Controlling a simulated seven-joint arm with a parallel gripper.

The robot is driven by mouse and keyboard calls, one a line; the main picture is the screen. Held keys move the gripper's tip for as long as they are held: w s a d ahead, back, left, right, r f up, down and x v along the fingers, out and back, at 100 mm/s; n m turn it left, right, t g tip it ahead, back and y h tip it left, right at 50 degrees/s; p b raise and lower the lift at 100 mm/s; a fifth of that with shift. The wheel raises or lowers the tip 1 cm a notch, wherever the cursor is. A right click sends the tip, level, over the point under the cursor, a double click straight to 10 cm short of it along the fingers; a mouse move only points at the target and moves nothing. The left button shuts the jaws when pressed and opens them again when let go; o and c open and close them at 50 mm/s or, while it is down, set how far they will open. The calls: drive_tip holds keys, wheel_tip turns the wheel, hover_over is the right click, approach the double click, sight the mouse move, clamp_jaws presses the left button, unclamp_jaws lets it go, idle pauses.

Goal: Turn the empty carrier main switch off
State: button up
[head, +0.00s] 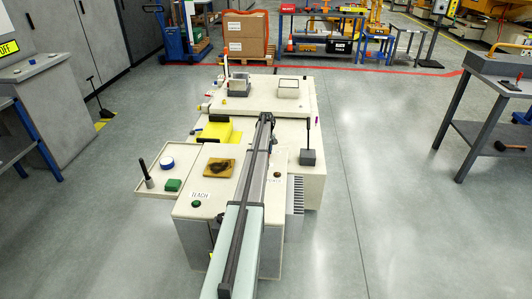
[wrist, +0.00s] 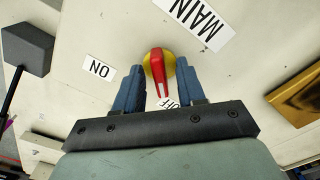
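The main switch (wrist: 156,62) is a red handle on a round yellow base, seen in the wrist view. Its long end points down the picture, toward the partly covered OFF label (wrist: 168,103). The ON label (wrist: 99,68) lies to its left and the MAIN label (wrist: 202,18) above right. My gripper (wrist: 158,76) is open, with one blue finger on each side of the handle and a gap to it on both sides. I cannot tell if the fingertips touch the panel. In the head view my arm hides the switch.
On the wrist view's left stands a grey block (wrist: 27,46) with a black rod; on the right is a gold-brown piece (wrist: 300,95).

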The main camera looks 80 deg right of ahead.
wheel_tip(320, 180, up, 14)
idle(0.6)
drive_tip(key=shift+f, duration=0.1)
idle(0.4)
